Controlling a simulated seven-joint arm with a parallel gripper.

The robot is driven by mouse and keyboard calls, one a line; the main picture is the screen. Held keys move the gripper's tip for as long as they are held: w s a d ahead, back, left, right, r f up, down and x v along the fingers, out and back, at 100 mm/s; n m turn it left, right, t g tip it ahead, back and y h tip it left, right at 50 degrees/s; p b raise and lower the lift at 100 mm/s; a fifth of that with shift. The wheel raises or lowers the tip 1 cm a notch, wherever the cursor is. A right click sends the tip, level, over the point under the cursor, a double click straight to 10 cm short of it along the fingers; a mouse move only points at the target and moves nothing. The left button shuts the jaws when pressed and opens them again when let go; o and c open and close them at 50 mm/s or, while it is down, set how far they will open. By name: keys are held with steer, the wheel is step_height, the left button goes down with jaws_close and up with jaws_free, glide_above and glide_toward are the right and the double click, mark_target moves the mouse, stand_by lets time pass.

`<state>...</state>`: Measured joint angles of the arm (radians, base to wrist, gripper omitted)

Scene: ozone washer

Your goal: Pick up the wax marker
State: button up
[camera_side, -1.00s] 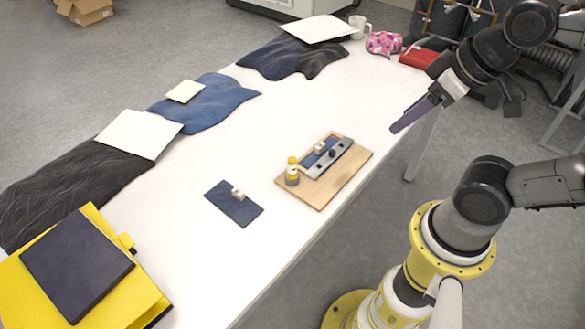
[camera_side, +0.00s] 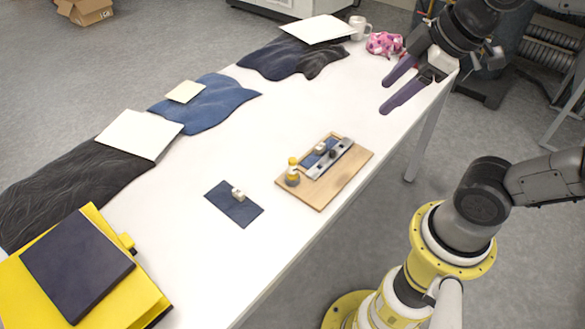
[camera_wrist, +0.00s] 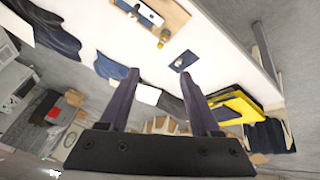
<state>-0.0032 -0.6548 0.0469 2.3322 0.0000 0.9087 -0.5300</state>
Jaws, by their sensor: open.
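A small off-white block (camera_side: 238,194) sits on a dark blue fabric swatch (camera_side: 232,206) on the table. A similar pale block (camera_side: 320,148) sits on the fixture on the wooden board. I cannot tell for sure which small piece is the wax marker. My gripper (camera_side: 384,97) is open and empty, with two purple fingers above the table's far right part, well away from both blocks. In the wrist view its fingers (camera_wrist: 160,77) are apart with nothing between them, and the swatch (camera_wrist: 184,61) shows beyond them.
Folded jeans, papers and a yellow folder (camera_side: 150,295) line the table's left side. A mug (camera_side: 358,27) and a pink patterned cloth (camera_side: 384,43) are at the far end.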

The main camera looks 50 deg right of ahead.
steer(key=w+n+g, duration=0.2)
steer(key=w+n, duration=0.3)
steer(key=w, duration=0.4)
steer(key=n+g, duration=0.3)
steer(key=n, duration=0.1)
glide_above(292, 159)
step_height(292, 159, down, 12)
steer(key=shift+g, duration=0.4)
steer(key=f, duration=1)
steer(key=shift+s+d+f, duration=0.1)
steer(key=shift+s+f, duration=0.1)
steer(key=shift+s, duration=0.1)
steer(key=shift+w+f, duration=0.2)
steer(key=shift+f, duration=2.95)
jaws_close()
